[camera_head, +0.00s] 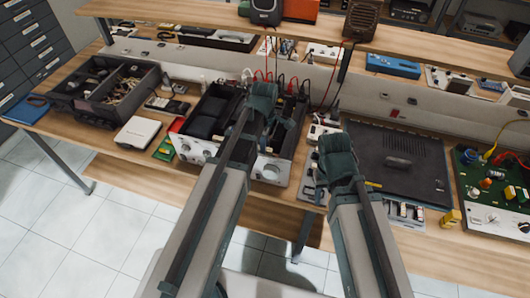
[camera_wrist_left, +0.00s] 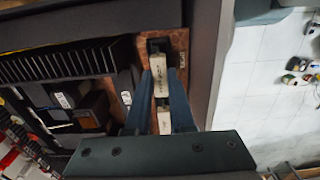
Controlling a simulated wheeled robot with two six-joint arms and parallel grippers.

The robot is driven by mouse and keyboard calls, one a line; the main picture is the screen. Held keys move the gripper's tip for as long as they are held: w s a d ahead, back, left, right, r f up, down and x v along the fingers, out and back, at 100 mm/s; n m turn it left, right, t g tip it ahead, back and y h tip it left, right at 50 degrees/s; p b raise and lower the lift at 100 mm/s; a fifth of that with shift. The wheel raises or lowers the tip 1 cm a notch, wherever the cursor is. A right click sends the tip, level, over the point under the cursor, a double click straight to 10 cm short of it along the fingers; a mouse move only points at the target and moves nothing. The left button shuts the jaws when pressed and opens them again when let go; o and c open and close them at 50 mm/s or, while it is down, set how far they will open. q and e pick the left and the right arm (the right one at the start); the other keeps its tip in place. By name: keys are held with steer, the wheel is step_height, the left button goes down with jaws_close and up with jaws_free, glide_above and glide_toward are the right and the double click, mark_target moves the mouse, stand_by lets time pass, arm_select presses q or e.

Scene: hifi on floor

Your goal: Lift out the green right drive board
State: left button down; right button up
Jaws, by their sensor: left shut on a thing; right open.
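The opened hi-fi unit (camera_head: 203,110) stands on the bench with its silver front toward me. My left gripper (camera_head: 262,98) is down at its right half, and my arm hides much of the inside. In the left wrist view the left gripper (camera_wrist_left: 161,90) is shut on a narrow pale part (camera_wrist_left: 158,76) standing over a brown-copper surface. No green shows on this part, so I cannot tell whether it is the right drive board. A small green board (camera_head: 165,149) lies on the bench left of the unit. My right gripper (camera_head: 335,148) is open, right of the unit.
A black ribbed heat sink (camera_wrist_left: 60,63) is left of the fingers in the wrist view. A dark flat lid (camera_head: 400,165) lies right of my right gripper. A parts tray (camera_head: 105,92) and a white box (camera_head: 138,132) stand left. A shelf (camera_head: 420,45) overhangs the back.

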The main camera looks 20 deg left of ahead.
arm_select(q)
steer(key=shift+r, duration=0.1)
steer(key=shift+r+p, duration=3.7)
steer(key=shift+p, duration=0.05)
